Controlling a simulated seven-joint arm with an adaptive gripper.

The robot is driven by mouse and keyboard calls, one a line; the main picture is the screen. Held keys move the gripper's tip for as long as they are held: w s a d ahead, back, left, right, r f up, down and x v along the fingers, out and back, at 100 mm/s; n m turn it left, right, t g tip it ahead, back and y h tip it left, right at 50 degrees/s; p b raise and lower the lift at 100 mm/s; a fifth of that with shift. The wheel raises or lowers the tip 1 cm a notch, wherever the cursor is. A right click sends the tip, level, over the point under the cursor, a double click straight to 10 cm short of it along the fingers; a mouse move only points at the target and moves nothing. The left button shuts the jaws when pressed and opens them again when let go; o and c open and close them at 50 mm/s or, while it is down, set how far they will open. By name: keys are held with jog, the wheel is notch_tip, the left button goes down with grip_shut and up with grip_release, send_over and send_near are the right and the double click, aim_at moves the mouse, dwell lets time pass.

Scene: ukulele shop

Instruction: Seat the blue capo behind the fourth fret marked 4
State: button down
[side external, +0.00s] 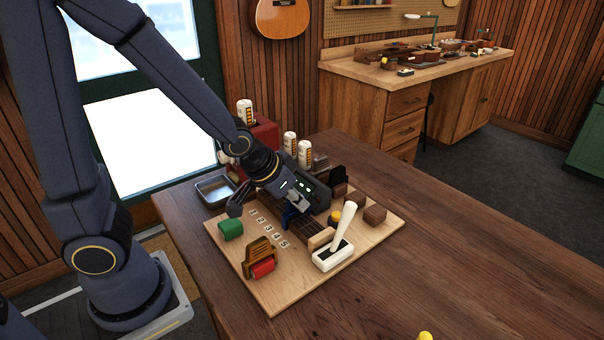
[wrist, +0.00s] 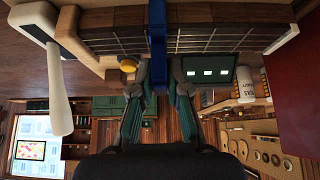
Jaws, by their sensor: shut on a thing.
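My gripper (side external: 292,203) reaches down over the dark fretboard (side external: 305,237) and is shut on the blue capo (side external: 289,216). In the wrist view, the blue capo (wrist: 157,32) stands between my fingers (wrist: 163,68) and crosses the strings and frets of the neck (wrist: 215,38). I cannot tell whether it presses on the neck or hovers just above it. Number labels (side external: 269,229) run from 1 to 5 on the wooden board beside the neck. My gripper and the capo partly hide the frets, so the exact fret under the capo is unclear.
A green block-like piece (side external: 230,229) and a red roll in a wooden holder (side external: 262,268) sit on the board's left side. A white lever on a base (side external: 345,235) rises at right. A metal tray (side external: 214,190) and white bottles (side external: 290,146) stand behind. The right table (side external: 450,260) is mostly clear.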

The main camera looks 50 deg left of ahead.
jog(key=shift+f, duration=0.15)
jog(key=c, duration=1.4)
grip_release()
jog(key=shift+c, duration=0.2)
jog(key=v, duration=1)
jog(key=shift+s+r, duration=0.25)
jog(key=shift+r, duration=0.1)
